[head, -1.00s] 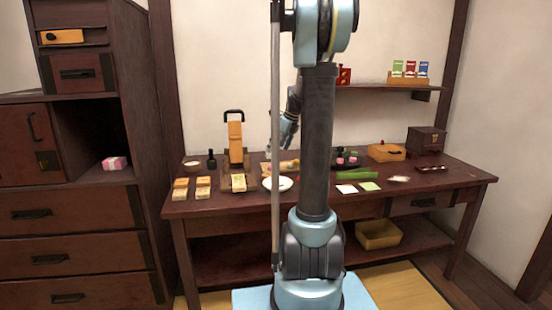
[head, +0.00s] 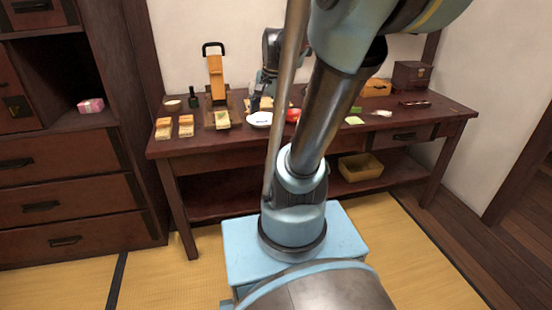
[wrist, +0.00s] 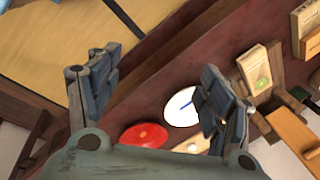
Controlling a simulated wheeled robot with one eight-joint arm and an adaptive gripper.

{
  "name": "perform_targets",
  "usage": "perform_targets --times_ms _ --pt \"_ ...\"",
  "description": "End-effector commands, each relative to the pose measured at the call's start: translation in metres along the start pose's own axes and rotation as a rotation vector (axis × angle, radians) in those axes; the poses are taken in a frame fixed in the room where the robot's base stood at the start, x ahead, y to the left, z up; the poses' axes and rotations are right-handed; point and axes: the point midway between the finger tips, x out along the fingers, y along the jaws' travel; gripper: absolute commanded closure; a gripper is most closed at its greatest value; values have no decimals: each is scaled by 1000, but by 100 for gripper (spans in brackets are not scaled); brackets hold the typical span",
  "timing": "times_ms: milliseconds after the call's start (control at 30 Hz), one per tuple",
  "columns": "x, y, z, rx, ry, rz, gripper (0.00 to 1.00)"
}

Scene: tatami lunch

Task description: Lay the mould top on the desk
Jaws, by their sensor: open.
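The desk (head: 240,145) is a long dark red-brown table, and its edge crosses the wrist view (wrist: 150,85). I cannot tell for sure which piece is the mould top. A tall orange-wood piece with a black handle (head: 215,78) stands upright at the back left of the desk. A pale wooden block with a green mark (wrist: 257,70) lies in a darker wooden frame, and it also shows in the head view (head: 222,118). My gripper (wrist: 160,78) is open with nothing between its fingers, over the desk's front edge. Its right finger partly covers a white plate (wrist: 180,108).
A red round thing (wrist: 143,135) lies beside the plate. Pale wooden blocks (head: 163,128) sit at the desk's left end. A drawer cabinet (head: 70,190) stands at the left.

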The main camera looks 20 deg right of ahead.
Motion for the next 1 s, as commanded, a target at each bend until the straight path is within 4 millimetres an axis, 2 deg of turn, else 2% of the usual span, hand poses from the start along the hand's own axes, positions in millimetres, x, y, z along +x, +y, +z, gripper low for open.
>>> perform_targets --times_ms 33,200,400,500,700,1000 --pt "4 13 11 -78 6 8 27" --pt "20 54 40 -372 22 39 27" --pt "42 98 66 -693 32 79 27" --pt "52 113 74 -812 33 95 27" --pt "62 126 83 -928 34 111 27" --pt "62 126 84 -936 33 112 27"
